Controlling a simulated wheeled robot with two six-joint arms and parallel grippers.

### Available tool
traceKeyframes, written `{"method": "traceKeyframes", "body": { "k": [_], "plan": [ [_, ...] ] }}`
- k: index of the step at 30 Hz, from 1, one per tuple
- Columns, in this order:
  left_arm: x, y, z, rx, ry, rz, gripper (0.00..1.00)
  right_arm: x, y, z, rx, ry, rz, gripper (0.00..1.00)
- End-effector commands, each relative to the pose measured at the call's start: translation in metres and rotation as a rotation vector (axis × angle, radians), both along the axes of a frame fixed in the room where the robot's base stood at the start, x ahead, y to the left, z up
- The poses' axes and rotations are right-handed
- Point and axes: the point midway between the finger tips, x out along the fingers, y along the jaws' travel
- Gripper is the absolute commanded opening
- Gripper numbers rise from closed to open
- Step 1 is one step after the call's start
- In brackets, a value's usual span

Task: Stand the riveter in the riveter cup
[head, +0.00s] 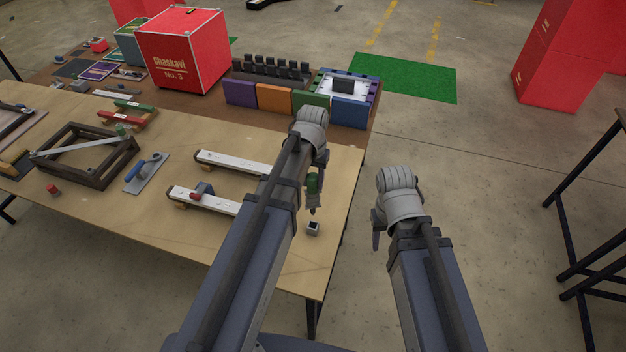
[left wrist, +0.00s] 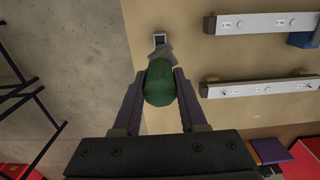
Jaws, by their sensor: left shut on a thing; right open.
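The riveter has a green body (head: 312,185) and a narrow grey lower end. In the head view it hangs roughly upright from my left gripper (head: 316,172), over the table's right end. In the left wrist view its green end (left wrist: 159,88) is between the two fingers of my left gripper (left wrist: 160,82), which are shut on it. The riveter cup (head: 313,229) is a small pale block with a dark opening, just below the riveter's tip. It also shows in the left wrist view (left wrist: 159,38), partly overlapped by the riveter. My right gripper (head: 377,238) is open, off the table's right side; its fingers are mostly hidden.
A dark wooden frame (head: 85,158) and a blue-handled trowel (head: 146,172) lie farther left. Coloured bins (head: 275,98) line the back. Bare table surrounds the cup.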

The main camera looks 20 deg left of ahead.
Motion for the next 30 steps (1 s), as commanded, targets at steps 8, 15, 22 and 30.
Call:
{"method": "traceKeyframes", "body": {
  "k": [8,15,22,30],
  "plan": [
    [0.000,0.000,-0.031,0.000,0.000,0.000,0.00,0.000,0.000,-0.030,-0.001,0.000,0.006,0.50],
    [0.000,0.000,-0.051,0.000,0.000,0.000,0.00,0.000,0.000,-0.051,-0.002,0.000,0.009,0.50],
    [0.000,0.000,-0.056,0.000,0.000,0.000,0.00,0.000,0.000,-0.056,-0.002,0.000,0.010,0.50],
    [0.000,0.000,-0.056,0.000,0.000,0.000,0.00,0.000,0.000,-0.056,-0.002,0.000,0.010,0.50]
  ]
}}
